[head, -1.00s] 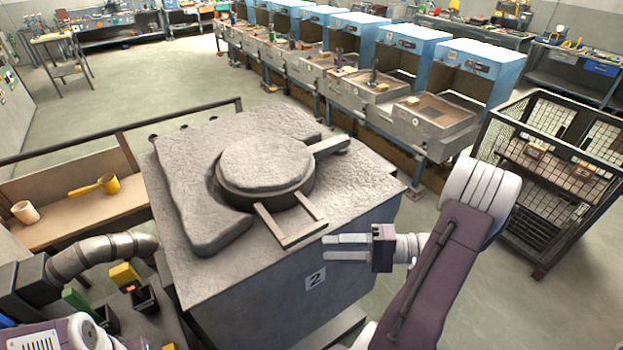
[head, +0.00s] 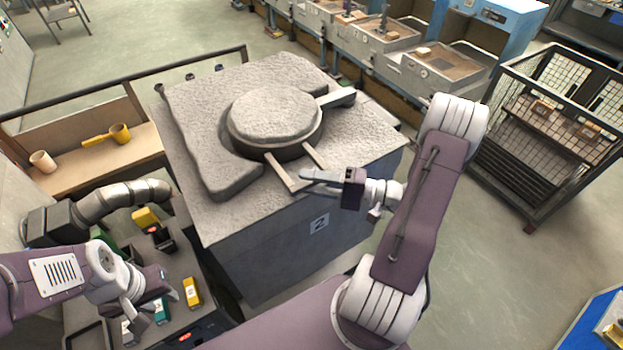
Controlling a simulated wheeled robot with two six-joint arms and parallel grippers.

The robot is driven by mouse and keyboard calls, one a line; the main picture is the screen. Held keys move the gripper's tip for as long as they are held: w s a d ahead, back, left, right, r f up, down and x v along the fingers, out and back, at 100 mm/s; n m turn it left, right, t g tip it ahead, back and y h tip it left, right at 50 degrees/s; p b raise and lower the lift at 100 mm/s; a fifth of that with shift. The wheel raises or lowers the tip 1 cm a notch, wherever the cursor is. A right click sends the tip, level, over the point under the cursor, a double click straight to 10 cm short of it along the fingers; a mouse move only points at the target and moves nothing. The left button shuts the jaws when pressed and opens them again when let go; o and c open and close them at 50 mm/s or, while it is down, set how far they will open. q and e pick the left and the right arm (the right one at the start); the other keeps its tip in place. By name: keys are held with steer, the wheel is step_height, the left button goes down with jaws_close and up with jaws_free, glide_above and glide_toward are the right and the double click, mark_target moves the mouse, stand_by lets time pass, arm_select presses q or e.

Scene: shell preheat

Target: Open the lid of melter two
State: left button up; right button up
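Melter two (head: 300,250) is a grey block with a "2" label (head: 319,224) on its front. Its round, rough grey lid (head: 275,113) lies flat over the opening. A frame-like handle (head: 281,172) sticks out from the lid toward the front. My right gripper (head: 308,177) is at the outer end of this handle, its fingers overlapping the crossbar. Whether they are closed around it cannot be made out. My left gripper (head: 138,308) is low at the left, over the tool bench, away from the lid; its finger gap is unclear.
A bench (head: 185,255) with small coloured boxes and a bent metal pipe (head: 105,205) stand left of the melter. A shelf (head: 95,165) holds yellow and tan ladle-like cups. A mesh cage (head: 545,125) stands at right. Floor between cage and melter is clear.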

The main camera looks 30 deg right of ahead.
steer(key=shift+d, duration=0.1)
steer(key=shift+c, duration=0.4)
steer(key=shift+w, duration=0.1)
jaws_close()
stand_by(0.8)
